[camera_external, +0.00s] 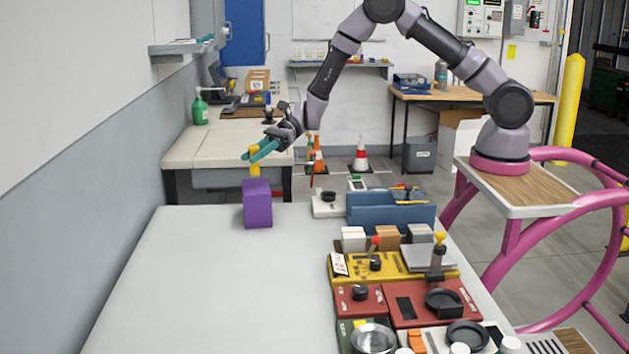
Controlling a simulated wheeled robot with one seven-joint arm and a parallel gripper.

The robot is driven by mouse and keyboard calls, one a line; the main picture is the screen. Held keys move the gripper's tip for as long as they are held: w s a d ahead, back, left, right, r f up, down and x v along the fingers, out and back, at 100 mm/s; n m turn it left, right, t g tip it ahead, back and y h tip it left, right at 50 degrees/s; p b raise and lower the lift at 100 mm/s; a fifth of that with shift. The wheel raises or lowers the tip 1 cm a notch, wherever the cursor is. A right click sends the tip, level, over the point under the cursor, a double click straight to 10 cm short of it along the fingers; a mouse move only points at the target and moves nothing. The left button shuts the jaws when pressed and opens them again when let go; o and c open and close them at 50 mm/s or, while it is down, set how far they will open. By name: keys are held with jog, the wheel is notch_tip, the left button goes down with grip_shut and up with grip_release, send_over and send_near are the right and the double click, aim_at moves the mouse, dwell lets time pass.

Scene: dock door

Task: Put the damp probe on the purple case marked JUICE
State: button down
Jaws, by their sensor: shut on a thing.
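The purple case (257,207) stands upright near the far left part of the pale table. No marking can be read on it from here. My gripper (261,152), with teal fingers, is just above the case and shut on a small yellow thing, which I take to be the damp probe (254,164). The probe is upright, directly over the top of the case. Its lower end meets the top of the case in the picture; whether it rests there or hangs just above, I cannot tell. The fingers hide part of it.
Right of the case are a blue bin (390,213), small boxes, a yellow panel (360,267) and red panels (435,303). A yellow-topped dark tool (438,254) stands there. The left and front of the table (215,290) are clear.

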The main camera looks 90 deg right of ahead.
jog(key=shift+f, duration=1.25)
jog(key=shift+f, duration=0.1)
jog(key=c, duration=0.7)
grip_release()
